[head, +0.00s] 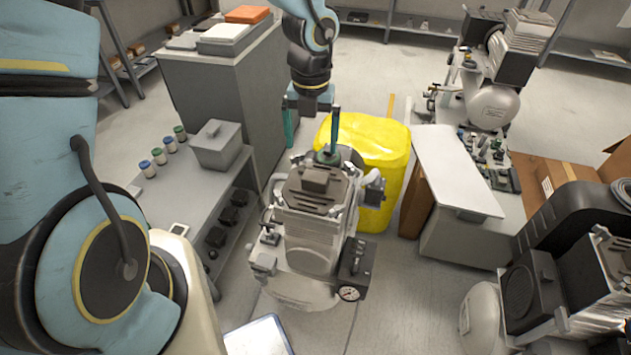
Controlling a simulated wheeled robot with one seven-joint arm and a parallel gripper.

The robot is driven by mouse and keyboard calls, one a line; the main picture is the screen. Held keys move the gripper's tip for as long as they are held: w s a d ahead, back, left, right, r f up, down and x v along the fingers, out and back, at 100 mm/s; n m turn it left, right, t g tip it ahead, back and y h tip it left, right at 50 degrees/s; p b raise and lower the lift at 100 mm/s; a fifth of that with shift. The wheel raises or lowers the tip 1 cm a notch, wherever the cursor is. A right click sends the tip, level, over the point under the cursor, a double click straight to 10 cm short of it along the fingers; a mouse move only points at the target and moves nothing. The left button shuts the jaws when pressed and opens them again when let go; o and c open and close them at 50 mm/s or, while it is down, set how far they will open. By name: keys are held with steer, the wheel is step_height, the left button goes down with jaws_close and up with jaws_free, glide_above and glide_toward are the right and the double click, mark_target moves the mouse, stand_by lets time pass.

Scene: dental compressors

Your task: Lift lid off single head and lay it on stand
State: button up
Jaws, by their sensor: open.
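The single-head compressor (305,235) stands on the floor in the middle of the head view, with a pressure gauge at its lower right. Its dark ribbed lid (306,199) with a raised block on top sits on the head. A pale flat-topped stand (452,170) is to the right, its top bare. My gripper (311,132) is open, its two teal fingers spread wide and pointing down. It appears above and behind the lid, with nothing between the fingers. The right fingertip overlaps the compressor's back in the picture; I cannot tell if they touch.
A yellow bin (370,160) stands right behind the compressor. A grey bench (190,190) at left bears jars and a grey box (216,145). A grey cabinet (235,95) stands behind it. Other compressors (495,100) are at right, with a cardboard box (560,175) near them.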

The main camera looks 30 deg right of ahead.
steer(key=m, duration=0.1)
glide_above(316, 176)
step_height(316, 176, down, 6)
steer(key=shift+r, duration=0.2)
steer(key=shift+w+f+p, duration=0.1)
steer(key=shift+f+p, duration=0.25)
steer(key=shift+f, duration=2.35)
jaws_close()
